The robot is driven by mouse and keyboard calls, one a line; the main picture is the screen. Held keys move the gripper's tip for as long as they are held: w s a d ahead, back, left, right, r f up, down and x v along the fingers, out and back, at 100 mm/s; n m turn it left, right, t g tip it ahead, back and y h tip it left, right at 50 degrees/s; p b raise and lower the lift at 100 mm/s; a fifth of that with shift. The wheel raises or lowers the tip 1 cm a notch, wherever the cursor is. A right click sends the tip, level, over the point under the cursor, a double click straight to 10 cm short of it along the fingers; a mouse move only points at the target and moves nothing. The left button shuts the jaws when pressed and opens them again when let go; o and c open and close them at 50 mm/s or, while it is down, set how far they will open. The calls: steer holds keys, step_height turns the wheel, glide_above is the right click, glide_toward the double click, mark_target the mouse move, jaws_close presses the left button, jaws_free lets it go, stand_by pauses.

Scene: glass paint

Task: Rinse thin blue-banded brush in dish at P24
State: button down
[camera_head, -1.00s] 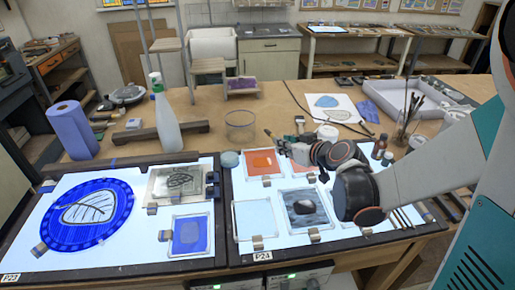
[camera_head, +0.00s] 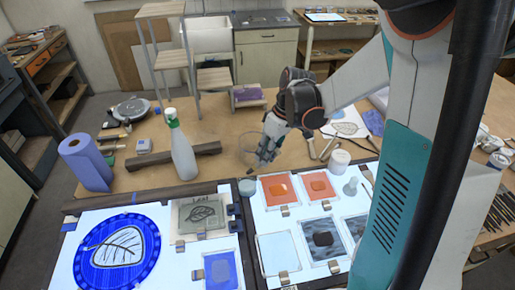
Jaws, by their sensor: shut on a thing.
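My gripper (camera_head: 264,158) points down at the glass dish (camera_head: 246,149) on the wooden bench, behind the lit panel with the orange tiles. Its dark fingers overlap the dish's right side in this view. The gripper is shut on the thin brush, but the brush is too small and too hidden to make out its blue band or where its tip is. I cannot tell whether the bristles are in the dish.
A spray bottle (camera_head: 183,156) stands left of the dish, by a dark wooden bar (camera_head: 150,161). A white jar (camera_head: 340,158) stands to the right. Glass tiles (camera_head: 277,187) lie on the lit panel.

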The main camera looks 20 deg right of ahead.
steer(key=shift+f+b, duration=0.85)
steer(key=shift+f, duration=0.3)
steer(key=b+x, duration=0.2)
steer(key=x, duration=0.1)
steer(key=b+x, duration=0.1)
steer(key=shift+w+d+f, duration=0.1)
steer(key=shift+d+f, duration=0.15)
steer(key=shift+w+a+f+b, duration=0.45)
steer(key=shift+f+b, duration=0.2)
steer(key=shift+b, duration=0.05)
steer(key=shift+s, duration=0.1)
steer(key=shift+w+d+b, duration=0.25)
steer(key=shift+w+b, duration=0.05)
steer(key=shift+w, duration=0.05)
steer(key=shift+s+a, duration=0.1)
